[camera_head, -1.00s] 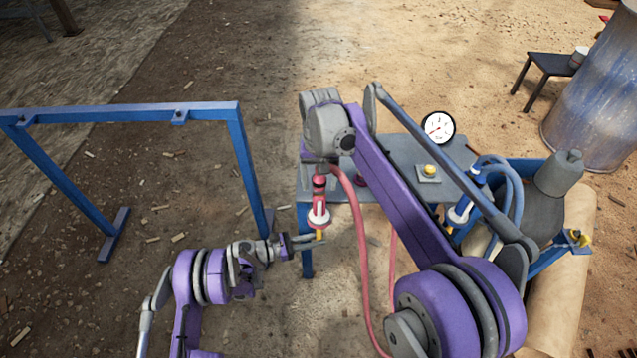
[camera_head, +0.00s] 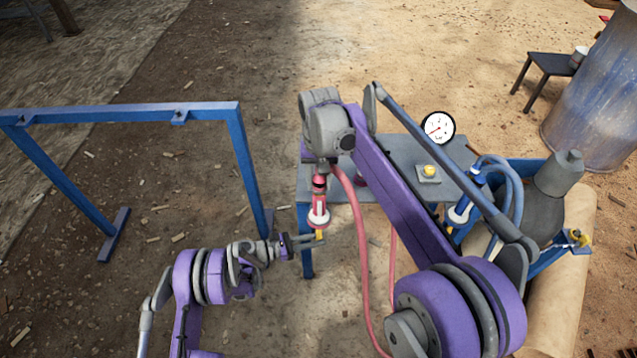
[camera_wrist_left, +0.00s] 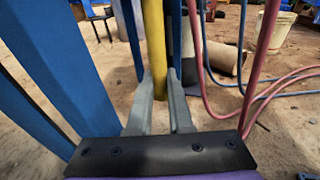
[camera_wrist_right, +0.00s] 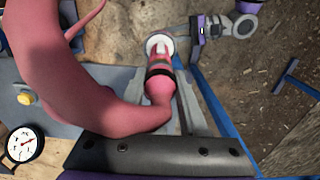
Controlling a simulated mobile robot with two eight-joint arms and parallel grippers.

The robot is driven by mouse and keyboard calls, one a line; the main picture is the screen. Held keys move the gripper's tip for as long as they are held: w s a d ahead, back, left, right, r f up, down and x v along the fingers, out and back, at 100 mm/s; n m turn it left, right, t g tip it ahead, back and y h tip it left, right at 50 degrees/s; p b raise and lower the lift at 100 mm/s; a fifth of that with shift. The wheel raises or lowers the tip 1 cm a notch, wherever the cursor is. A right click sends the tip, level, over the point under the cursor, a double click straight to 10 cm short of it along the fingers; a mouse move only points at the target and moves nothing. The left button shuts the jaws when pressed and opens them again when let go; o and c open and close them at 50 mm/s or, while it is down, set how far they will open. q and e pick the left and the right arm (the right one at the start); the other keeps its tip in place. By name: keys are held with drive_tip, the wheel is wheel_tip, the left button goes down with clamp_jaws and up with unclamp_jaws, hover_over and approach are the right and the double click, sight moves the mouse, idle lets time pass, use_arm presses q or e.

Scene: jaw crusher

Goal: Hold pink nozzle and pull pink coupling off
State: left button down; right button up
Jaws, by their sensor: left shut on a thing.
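The pink nozzle (camera_head: 319,202) hangs upright with a white collar (camera_head: 319,218) and a yellow lower end (camera_head: 319,235). My left gripper (camera_head: 318,240) is shut on the yellow end, which stands as a yellow rod (camera_wrist_left: 155,45) at its fingertips in the left wrist view. The pink coupling (camera_wrist_right: 159,85), with a dark band, joins the nozzle to the thick pink hose (camera_wrist_right: 70,70). My right gripper (camera_wrist_right: 163,75) has its fingers apart on either side of the coupling, with a gap on the right. In the head view its fingers are largely hidden behind my wrist.
A blue frame (camera_head: 180,112) stands at the left. A grey bench (camera_head: 400,150) holds a gauge (camera_head: 438,127) and a yellow button (camera_head: 429,170). A blue nozzle (camera_head: 462,205) with blue hoses is at the right. The pink hose (camera_head: 360,250) droops beside the nozzle.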

clamp_jaws()
drive_tip(key=shift+r, duration=0.15)
drive_tip(key=shift+r, duration=2.85)
use_arm(q)
drive_tip(key=c, duration=0.8)
unclamp_jaws()
drive_tip(key=shift+o, duration=0.2)
drive_tip(key=shift+a, duration=0.1)
